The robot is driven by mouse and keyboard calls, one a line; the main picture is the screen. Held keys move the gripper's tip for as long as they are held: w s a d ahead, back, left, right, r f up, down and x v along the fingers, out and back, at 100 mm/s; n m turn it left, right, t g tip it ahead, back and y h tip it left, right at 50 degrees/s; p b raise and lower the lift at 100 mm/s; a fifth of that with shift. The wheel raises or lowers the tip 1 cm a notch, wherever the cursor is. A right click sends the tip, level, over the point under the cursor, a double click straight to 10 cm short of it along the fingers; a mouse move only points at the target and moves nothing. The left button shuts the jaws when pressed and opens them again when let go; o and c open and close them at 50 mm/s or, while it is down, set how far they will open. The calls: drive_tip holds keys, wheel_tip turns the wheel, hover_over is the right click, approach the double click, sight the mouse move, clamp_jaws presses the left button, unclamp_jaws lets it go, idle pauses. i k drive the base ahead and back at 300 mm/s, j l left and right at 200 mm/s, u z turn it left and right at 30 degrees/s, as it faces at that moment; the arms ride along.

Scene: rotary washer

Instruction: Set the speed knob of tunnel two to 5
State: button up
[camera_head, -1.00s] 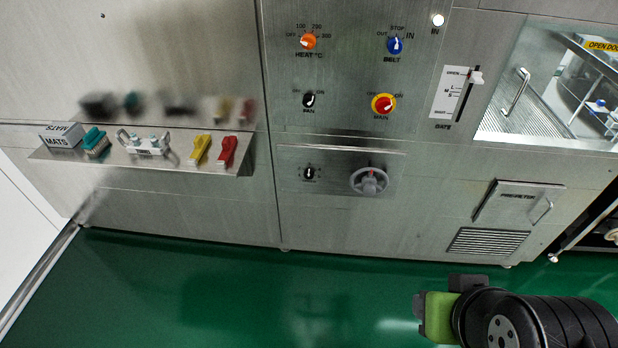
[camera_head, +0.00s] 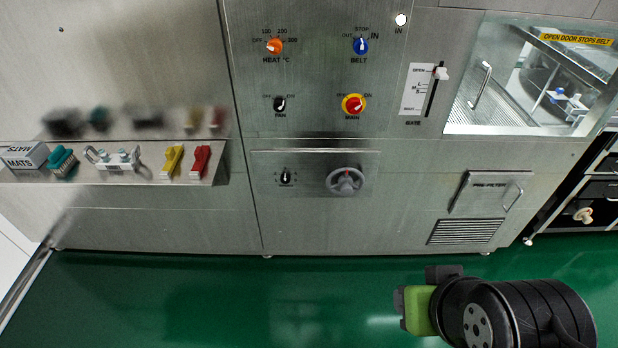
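A small black knob (camera_head: 286,177) sits on the lower steel panel, left of a grey handwheel (camera_head: 345,181). Its marks are too small to read, and I cannot tell whether it is the speed knob of tunnel two. Above are an orange HEAT knob (camera_head: 275,46), a blue BELT knob (camera_head: 361,46), a black FAN knob (camera_head: 280,104) and a red MAIN knob (camera_head: 352,104) on a yellow disc. My gripper (camera_head: 402,302) is at the lower right over the green floor, well apart from the panel. I cannot tell whether its fingers are open.
A steel shelf (camera_head: 110,178) juts out at left, holding a MATS box (camera_head: 24,155), a brush (camera_head: 61,162), and yellow (camera_head: 172,162) and red (camera_head: 200,162) items. A gate slider (camera_head: 441,74) and pre-filter hatch (camera_head: 488,193) are at right. Green floor (camera_head: 200,300) is clear in front.

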sight(285, 178)
drive_tip(key=i+j+u, duration=0.35)
drive_tip(key=j, duration=0.25)
drive_tip(key=i+j+u, duration=0.35)
drive_tip(key=i+j, duration=0.15)
drive_tip(key=i+j+u, duration=0.3)
drive_tip(key=i, duration=0.3)
